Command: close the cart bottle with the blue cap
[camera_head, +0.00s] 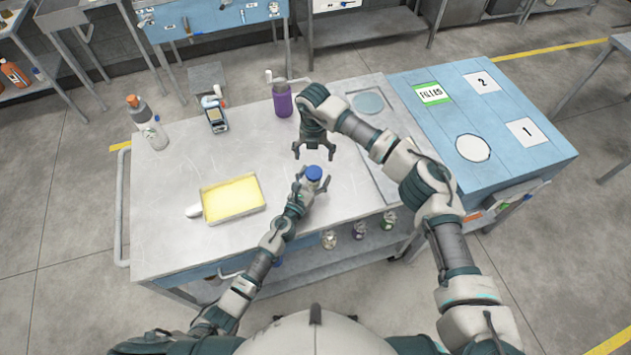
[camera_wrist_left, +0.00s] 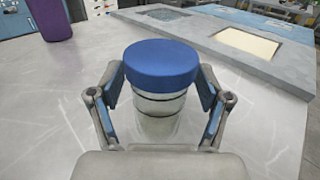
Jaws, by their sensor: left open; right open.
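A clear bottle with a blue cap stands upright on the grey cart top. The blue cap (camera_head: 314,172) sits on the bottle's mouth; it also shows in the left wrist view (camera_wrist_left: 161,65), seated over the clear bottle body (camera_wrist_left: 160,115). My left gripper (camera_head: 311,184) is open with its fingers on either side of the bottle, just below the cap; the wrist view shows the fingers (camera_wrist_left: 160,95) apart around it. Whether they touch the bottle I cannot tell. My right gripper (camera_head: 313,154) is open, empty and pointing down, just behind the cap in the head view.
A yellow-filled tray (camera_head: 232,198), a spray bottle (camera_head: 148,125), a handheld device (camera_head: 215,115) and a purple bottle (camera_head: 282,100) stand on the cart. A blue table (camera_head: 510,90) with marked spots adjoins on the right. Several small bottles (camera_head: 359,230) sit on the lower shelf.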

